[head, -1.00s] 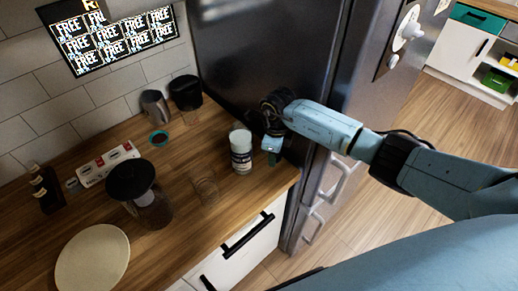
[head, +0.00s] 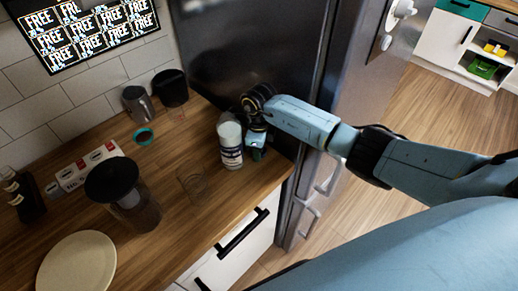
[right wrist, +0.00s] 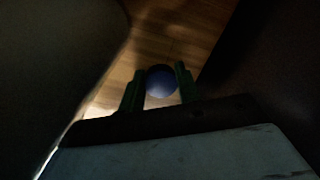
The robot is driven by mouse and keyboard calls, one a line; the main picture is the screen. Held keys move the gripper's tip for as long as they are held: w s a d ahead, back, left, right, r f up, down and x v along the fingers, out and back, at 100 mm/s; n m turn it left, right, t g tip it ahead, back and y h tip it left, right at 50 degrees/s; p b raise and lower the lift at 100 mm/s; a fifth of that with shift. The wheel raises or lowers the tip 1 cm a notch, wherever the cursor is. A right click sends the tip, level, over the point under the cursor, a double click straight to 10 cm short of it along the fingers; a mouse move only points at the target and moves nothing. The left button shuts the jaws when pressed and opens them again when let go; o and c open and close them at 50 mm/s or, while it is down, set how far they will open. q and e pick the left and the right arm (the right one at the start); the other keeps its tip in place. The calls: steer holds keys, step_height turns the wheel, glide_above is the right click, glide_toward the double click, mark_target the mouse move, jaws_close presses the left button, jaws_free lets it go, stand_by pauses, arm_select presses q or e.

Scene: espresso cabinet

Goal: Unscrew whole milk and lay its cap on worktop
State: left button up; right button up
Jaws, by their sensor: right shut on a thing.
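The whole milk bottle (head: 231,145), white with a dark label, stands upright on the worktop (head: 168,232) near its right end. No blue cap shows on its pale top. My right gripper (head: 256,154) points down just right of the bottle, low over the worktop. In the right wrist view its green fingers are shut on a round blue cap (right wrist: 161,82), with wood below. The cap is hidden in the head view, and I cannot tell whether it touches the worktop. My left gripper is not in view.
A clear glass (head: 192,181) stands left of the bottle. A dark-lidded jug (head: 137,208), a pale plate (head: 77,267) and a box (head: 90,167) are further left. Cups (head: 170,90) stand at the back. The dark fridge (head: 250,50) rises close behind my gripper.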

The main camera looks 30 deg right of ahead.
steer(key=shift+s+f+b, duration=0.35)
steer(key=shift+f+b, duration=0.05)
steer(key=shift+f, duration=0.15)
steer(key=o, duration=0.9)
steer(key=shift+f, duration=0.1)
steer(key=shift+o, duration=0.8)
steer(key=shift+f, duration=0.1)
steer(key=shift+a, duration=0.15)
steer(key=shift+w+r+p, duration=0.1)
steer(key=shift+r+p, duration=0.5)
steer(key=shift+p, duration=0.05)
steer(key=r+p, duration=0.5)
steer(key=r, duration=0.3)
steer(key=shift+w+p, duration=0.2)
steer(key=shift+p, duration=0.15)
